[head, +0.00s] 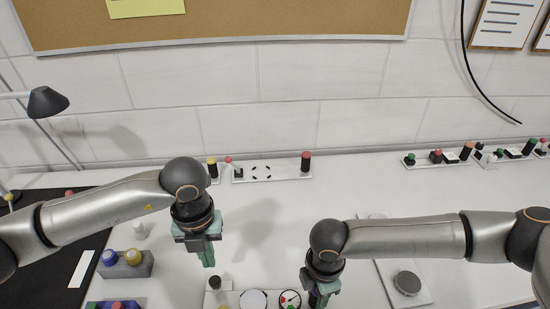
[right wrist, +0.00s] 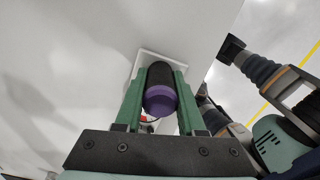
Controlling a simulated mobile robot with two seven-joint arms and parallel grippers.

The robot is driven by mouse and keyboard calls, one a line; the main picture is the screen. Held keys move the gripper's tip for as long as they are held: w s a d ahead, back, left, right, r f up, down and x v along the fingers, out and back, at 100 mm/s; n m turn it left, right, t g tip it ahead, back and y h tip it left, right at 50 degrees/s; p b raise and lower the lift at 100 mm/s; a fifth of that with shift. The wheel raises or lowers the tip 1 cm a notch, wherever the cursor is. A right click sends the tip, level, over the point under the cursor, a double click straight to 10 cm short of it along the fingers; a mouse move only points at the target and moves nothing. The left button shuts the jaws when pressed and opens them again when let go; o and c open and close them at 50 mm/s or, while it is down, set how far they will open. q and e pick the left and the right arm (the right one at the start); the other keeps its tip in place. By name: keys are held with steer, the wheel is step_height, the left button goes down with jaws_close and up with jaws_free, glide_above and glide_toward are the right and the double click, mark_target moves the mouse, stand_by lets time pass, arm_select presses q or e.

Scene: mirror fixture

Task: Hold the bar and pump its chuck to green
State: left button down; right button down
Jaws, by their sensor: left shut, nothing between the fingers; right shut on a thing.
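In the right wrist view my right gripper (right wrist: 157,100) is shut on a black bar with a purple end (right wrist: 160,98), one green finger on each side. In the head view this gripper (head: 320,299) is at the bottom edge, and the bar is not clear there. Beside it, to its left, is a dial with red and green marks (head: 289,299), cut off by the frame edge. A white disc (head: 253,300) and a black knob (head: 215,282) are farther left. My left gripper (head: 208,258) is shut and empty, above the table near the black knob. I cannot tell which part is the chuck.
A grey block with blue and yellow knobs (head: 125,264) stands at the left. A white plate with a round grey disc (head: 422,294) lies at the right. White strips with coloured knobs (head: 282,171) stand along the wall. The table's middle is clear.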

mark_target(215, 281)
arm_select(q)
steer(key=shift+f, duration=2.4)
steer(key=shift+f, duration=0.15)
stand_by(0.8)
steer(key=shift+f, duration=1.25)
steer(key=shift+r, duration=1.4)
stand_by(0.8)
stand_by(0.6)
